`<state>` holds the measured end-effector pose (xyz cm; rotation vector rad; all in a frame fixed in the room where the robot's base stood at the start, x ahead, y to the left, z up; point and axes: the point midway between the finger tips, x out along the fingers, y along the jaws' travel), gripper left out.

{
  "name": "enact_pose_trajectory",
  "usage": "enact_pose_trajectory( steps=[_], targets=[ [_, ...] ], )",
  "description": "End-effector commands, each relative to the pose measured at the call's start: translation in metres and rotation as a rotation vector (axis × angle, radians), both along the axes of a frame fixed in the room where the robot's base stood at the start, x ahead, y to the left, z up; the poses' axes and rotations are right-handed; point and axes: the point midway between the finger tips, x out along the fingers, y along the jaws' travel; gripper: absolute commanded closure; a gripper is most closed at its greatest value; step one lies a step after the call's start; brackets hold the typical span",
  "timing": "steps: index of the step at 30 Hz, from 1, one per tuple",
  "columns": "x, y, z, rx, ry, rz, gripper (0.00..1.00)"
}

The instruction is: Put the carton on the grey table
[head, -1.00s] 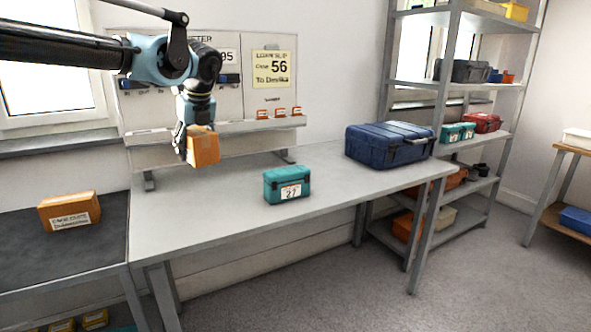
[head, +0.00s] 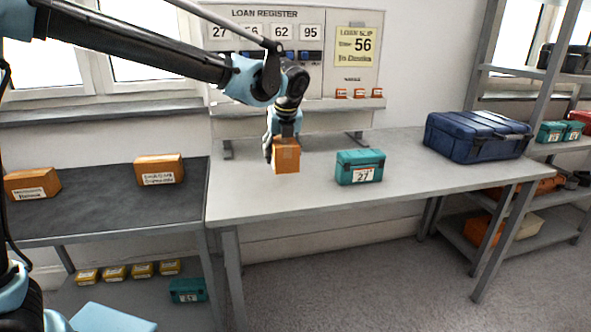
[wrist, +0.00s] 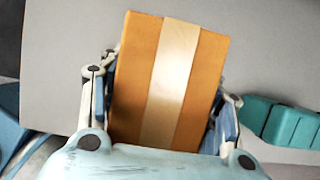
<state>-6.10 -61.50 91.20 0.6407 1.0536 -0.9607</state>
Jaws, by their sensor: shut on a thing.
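An orange carton (head: 286,157) is held in my gripper (head: 284,138) over the left part of the grey table (head: 260,196). In the wrist view the carton (wrist: 140,75) has a pale tape strip along it, and the fingers of my gripper (wrist: 165,105) close on both its sides. The carton looks upright in the head view. I cannot tell whether its underside touches the grey table. The grey table top also fills much of the wrist view (wrist: 75,60).
A teal case (head: 360,167) marked 27 stands right of the carton. A blue case (head: 478,136) sits at the table's right end. Two more cartons stand on the dark table (head: 110,205) at left. A board (head: 300,60) with a ledge rises behind. The table's front is clear.

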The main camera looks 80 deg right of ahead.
Motion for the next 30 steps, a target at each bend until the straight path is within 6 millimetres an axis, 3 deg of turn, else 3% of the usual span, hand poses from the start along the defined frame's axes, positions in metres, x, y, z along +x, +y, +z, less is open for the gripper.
enact_pose_trajectory(
  steps=[4, 13, 20, 30],
  targets=[
    [0.0, 0.0, -0.023, 0.0, 0.0, 0.0, 0.79],
    [0.0, -0.001, -0.043, 0.0, 0.0, 0.0, 0.79],
    [0.0, 0.0, -0.072, 0.0, 0.0, 0.0, 0.79],
    [0.0, 0.0, -0.076, 0.0, 0.0, 0.001, 0.79]
  ],
)
